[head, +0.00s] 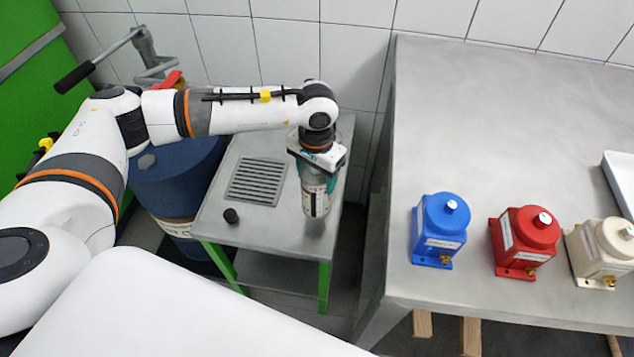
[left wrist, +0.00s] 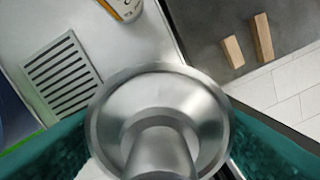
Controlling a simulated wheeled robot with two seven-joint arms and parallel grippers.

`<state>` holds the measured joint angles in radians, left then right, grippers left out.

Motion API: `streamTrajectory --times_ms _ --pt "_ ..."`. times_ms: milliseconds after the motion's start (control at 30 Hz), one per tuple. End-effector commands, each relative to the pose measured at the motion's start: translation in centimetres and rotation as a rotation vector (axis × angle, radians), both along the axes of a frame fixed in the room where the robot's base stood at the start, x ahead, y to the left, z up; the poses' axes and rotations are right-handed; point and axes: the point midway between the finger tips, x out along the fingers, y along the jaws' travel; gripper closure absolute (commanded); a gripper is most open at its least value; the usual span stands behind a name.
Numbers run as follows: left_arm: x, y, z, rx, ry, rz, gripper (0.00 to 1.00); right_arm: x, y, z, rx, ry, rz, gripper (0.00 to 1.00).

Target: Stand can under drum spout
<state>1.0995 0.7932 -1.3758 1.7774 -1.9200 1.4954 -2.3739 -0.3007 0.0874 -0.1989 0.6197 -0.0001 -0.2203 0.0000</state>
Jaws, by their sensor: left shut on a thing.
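A can (head: 316,203) with a pale, dark-marked label is upright over the right part of the small steel-topped stand (head: 222,205). My left gripper (head: 317,182) points down with its teal fingers shut around the can's upper part. In the left wrist view, a shiny metal conical top with a neck (left wrist: 160,105) sits between the teal fingers. I cannot tell whether the can's base touches the stand. The blue drum (head: 175,185) stands left of the stand, with a crank pump (head: 147,50) on top; my arm partly hides it. My right gripper is out of view.
A slotted grate (head: 257,181) lies left of the can, and a small black cap (head: 231,215) is near the front edge. A labelled cylinder (left wrist: 122,8) shows at the wrist view's top. Blue (head: 440,230), red (head: 525,242) and cream (head: 602,250) pumps stand on the right bench.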

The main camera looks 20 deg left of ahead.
Motion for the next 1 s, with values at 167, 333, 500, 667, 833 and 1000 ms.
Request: streamTrajectory --times_ms 167,333,500,667,833,1000 --pt "0.1 0.0 -1.1 -0.001 -0.002 0.002 0.97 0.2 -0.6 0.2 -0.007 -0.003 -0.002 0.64" --pt "0.0 -0.1 -3.4 -0.001 0.001 0.001 0.97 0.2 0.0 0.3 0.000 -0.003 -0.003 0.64" --pt "0.1 0.0 -4.4 -0.002 -0.003 0.001 0.97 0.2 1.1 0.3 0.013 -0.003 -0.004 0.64" --pt "0.1 0.0 -4.4 -0.002 -0.003 0.001 0.97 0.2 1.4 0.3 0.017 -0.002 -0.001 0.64" --pt "0.0 0.0 -4.7 0.000 -0.001 0.001 0.32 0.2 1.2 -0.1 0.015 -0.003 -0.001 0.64" --pt "0.0 0.0 -4.7 0.000 0.000 0.002 0.16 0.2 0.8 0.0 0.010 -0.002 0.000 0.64"
